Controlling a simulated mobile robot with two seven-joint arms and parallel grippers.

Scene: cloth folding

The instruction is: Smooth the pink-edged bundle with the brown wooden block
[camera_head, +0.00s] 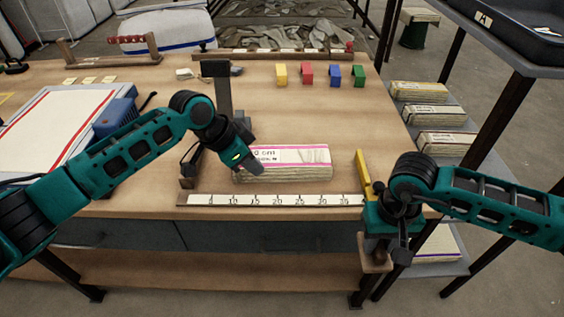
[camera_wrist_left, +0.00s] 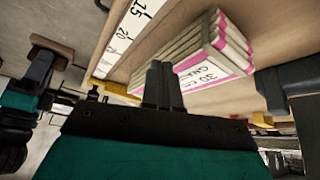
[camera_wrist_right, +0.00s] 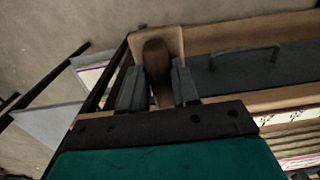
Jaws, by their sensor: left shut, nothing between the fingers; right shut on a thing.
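The pink-edged bundle (camera_head: 290,172), a flat stack of folded cloth with a labelled band, lies on the table behind the ruler. It also shows in the left wrist view (camera_wrist_left: 205,55). My left gripper (camera_head: 253,167) is shut and empty at the bundle's left end; I cannot tell whether it touches. Its closed fingers (camera_wrist_left: 162,85) show in the left wrist view. My right gripper (camera_wrist_right: 158,85) is shut on the dark handle of the brown wooden block (camera_wrist_right: 157,68), whose tan plate shows behind. In the head view the block (camera_head: 375,262) is at the table's front right edge, partly hidden.
A white ruler strip (camera_head: 270,200) runs along the front edge. A yellow bracket (camera_head: 364,175) stands right of the bundle. Yellow, red (camera_head: 307,75), blue and green blocks stand behind. A red-edged cloth (camera_head: 50,130) lies left. Shelves with bundles (camera_head: 447,143) are right.

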